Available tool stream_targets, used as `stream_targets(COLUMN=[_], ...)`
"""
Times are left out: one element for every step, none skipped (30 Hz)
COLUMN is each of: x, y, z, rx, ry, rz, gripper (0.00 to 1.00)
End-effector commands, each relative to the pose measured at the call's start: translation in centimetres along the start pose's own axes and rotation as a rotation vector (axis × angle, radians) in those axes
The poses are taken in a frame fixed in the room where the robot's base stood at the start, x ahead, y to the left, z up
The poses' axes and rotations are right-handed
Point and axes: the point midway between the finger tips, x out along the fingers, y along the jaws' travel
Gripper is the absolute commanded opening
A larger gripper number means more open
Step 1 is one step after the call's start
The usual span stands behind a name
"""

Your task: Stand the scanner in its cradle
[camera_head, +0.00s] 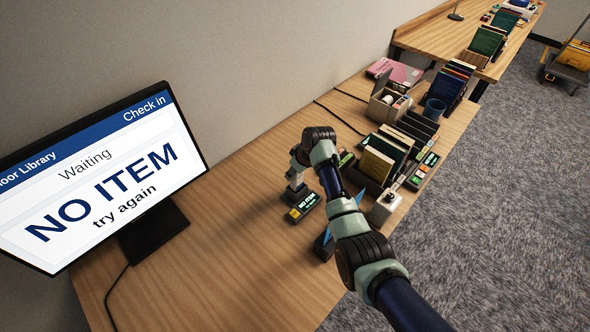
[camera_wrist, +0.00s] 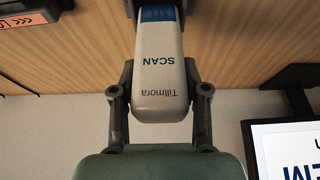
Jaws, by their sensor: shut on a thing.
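The scanner (camera_wrist: 157,75) is a pale handheld body with a blue band, lettered SCAN and Tillmora. My gripper (camera_wrist: 158,90) is shut on it, with one finger on each side. In the head view my gripper (camera_head: 296,178) points down over the desk, to the right of the monitor. A dark part (camera_wrist: 160,8) lies at the scanner's far end in the wrist view; I cannot tell whether it is the scanner's head or the cradle. I cannot make out the cradle for certain in either view.
The monitor (camera_head: 105,190) stands to the left. Bare desk (camera_head: 230,225) lies between monitor and gripper.

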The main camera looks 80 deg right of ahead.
Motion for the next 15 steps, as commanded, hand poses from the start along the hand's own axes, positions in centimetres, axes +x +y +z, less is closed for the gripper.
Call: stream_targets(x=[0.7,1.0,1.4,1.6,1.9,2.2,2.5,2.7,3.0,3.1,3.2,3.3,3.4,3.4,3.4], y=[0.0,0.0,0.0,0.0,0.0,0.0,0.0,0.0,0.0,0.0,0.0,0.0,0.0,0.0,0.0], z=[0.3,0.4,0.6,0.7,0.8,0.9,1.0,1.1,1.2,1.3,1.3,1.4,1.4,1.4,1.4], rx=[0.000,0.000,0.000,0.000,0.000,0.000,0.000,0.000,0.000,0.000,0.000,0.000,0.000,0.000,0.000], ry=[0.000,0.000,0.000,0.000,0.000,0.000,0.000,0.000,0.000,0.000,0.000,0.000,0.000,0.000,0.001], rz=[0.000,0.000,0.000,0.000,0.000,0.000,0.000,0.000,0.000,0.000,0.000,0.000,0.000,0.000,0.000], gripper=[0.06,0.06,0.06,0.06,0.06,0.06,0.06,0.06,0.06,0.06,0.06,0.06,0.06,0.06,0.06])
